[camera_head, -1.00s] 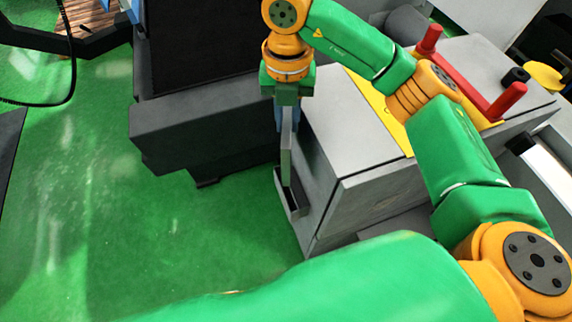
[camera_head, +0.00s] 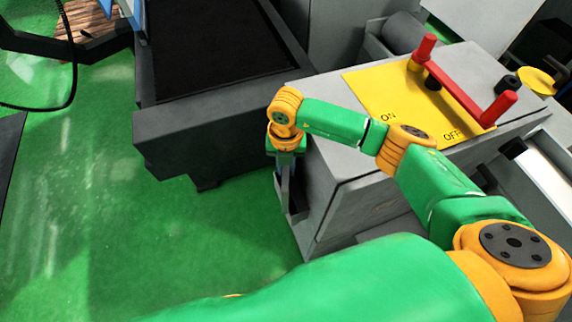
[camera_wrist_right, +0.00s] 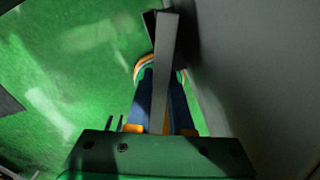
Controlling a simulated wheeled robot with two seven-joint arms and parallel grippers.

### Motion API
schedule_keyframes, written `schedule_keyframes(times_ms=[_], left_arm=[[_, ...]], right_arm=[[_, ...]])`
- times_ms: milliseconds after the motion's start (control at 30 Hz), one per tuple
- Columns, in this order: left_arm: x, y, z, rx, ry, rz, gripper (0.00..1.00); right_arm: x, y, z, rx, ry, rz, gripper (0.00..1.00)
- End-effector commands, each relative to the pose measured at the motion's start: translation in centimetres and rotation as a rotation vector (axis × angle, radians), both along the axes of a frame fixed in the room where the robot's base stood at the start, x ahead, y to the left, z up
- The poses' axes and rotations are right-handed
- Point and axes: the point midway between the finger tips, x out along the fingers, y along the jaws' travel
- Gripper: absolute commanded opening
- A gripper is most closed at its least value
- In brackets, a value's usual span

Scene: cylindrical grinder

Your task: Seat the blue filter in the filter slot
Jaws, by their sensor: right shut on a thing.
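My right gripper (camera_head: 286,155) points down beside the left face of the grey cabinet and is shut on a thin upright plate, the filter (camera_head: 284,184). Its visible edge looks grey; I cannot make out its blue face. The filter slot (camera_head: 298,213), a narrow dark holder with a grey rim, is on that cabinet face. The filter's lower end is at the holder, but I cannot tell whether it is inside or just beside it. In the right wrist view the filter (camera_wrist_right: 163,65) runs between dark blue fingers (camera_wrist_right: 162,110). My left gripper is not in view.
The grey cabinet (camera_head: 350,215) stands close on the right of the gripper, with a yellow ON/OFF panel (camera_head: 385,95) and a red handle (camera_head: 460,95) on top. A dark machine base (camera_head: 215,125) lies to the left. Green floor (camera_head: 200,240) is open below.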

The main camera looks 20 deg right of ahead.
Motion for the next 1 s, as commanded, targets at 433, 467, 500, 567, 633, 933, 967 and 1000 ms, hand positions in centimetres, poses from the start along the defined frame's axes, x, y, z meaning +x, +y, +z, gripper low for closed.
schedule_keyframes(times_ms=[433,467,500,567,633,933,967,1000], left_arm=[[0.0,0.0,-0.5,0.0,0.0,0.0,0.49],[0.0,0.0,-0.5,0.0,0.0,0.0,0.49],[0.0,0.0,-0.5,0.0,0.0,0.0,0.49],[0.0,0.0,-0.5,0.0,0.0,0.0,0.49],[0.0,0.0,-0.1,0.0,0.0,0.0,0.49],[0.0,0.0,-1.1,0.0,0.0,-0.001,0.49],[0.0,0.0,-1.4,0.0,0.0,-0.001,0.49],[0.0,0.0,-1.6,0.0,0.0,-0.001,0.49]], right_arm=[[0.0,0.0,-0.5,0.0,0.0,-0.001,0.49],[0.0,0.0,-0.5,0.0,0.0,-0.001,0.49],[0.0,0.0,-0.5,0.0,0.0,-0.001,0.49],[0.0,0.0,-0.5,0.0,0.0,-0.001,0.49],[0.0,0.0,-0.1,0.0,0.0,-0.001,0.49],[0.2,0.0,5.3,0.002,-0.007,0.001,0.49],[0.2,0.0,6.1,0.002,-0.007,0.001,0.49],[0.2,0.0,7.1,0.0,-0.008,0.0,0.49]])
